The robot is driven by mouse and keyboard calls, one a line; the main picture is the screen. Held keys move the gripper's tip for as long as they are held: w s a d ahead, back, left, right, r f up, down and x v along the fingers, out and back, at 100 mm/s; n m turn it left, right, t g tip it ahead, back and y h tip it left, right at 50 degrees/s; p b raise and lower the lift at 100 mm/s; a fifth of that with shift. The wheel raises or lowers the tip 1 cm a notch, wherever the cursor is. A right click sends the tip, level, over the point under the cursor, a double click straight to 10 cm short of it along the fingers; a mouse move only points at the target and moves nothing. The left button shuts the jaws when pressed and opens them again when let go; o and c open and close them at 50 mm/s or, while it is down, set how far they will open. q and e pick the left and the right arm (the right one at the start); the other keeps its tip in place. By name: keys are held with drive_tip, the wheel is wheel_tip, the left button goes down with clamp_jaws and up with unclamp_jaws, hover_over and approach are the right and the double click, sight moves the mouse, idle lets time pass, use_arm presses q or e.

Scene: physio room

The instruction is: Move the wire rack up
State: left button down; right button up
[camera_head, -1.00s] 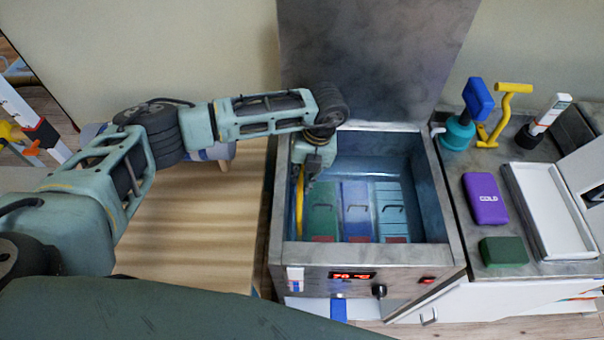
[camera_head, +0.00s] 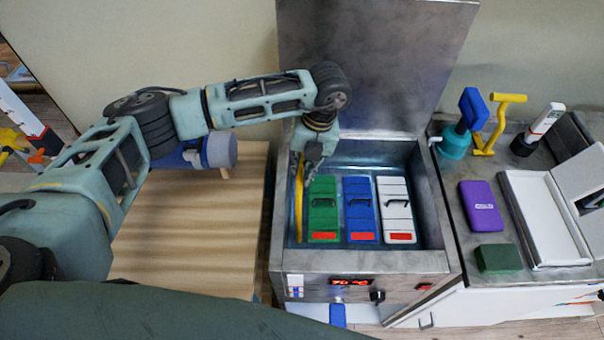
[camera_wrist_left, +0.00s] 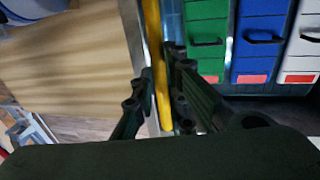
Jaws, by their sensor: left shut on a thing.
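The wire rack shows mainly as its yellow handle bar (camera_head: 298,205) along the left inner wall of the steel tank (camera_head: 440,262); its wires are hidden under the packs. A green pack (camera_head: 323,190), a blue pack (camera_head: 359,205) and a white pack (camera_head: 396,205) lie side by side in the tank, bright and clear. Each has a dark handle and a red end patch. My left gripper (camera_head: 304,173) points down at the tank's left side, shut on the yellow bar, which also runs between its fingers in the left wrist view (camera_wrist_left: 156,45). My right gripper is out of view.
The tank's lid (camera_head: 375,60) stands open behind it. A wooden surface (camera_head: 190,235) lies to the left. On the right counter are a purple cold pack (camera_head: 481,206), a green block (camera_head: 498,259), a white tray (camera_head: 540,220) and a teal bottle (camera_head: 455,140).

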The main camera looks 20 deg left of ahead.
use_arm(q)
wheel_tip(320, 180, up, 8)
drive_tip(key=shift+f+p, duration=0.1)
drive_tip(key=shift+p, duration=0.45)
drive_tip(key=shift+w, duration=0.15)
drive_tip(key=shift+r, duration=0.25)
drive_tip(key=c, duration=2.1)
unclamp_jaws()
drive_tip(key=o, duration=0.3)
drive_tip(key=shift+s, duration=0.2)
drive_tip(key=shift+f, duration=0.1)
drive_tip(key=shift+w, duration=0.1)
wheel_tip(320, 180, up, 12)
drive_tip(key=d, duration=0.2)
drive_tip(key=shift+w, duration=0.25)
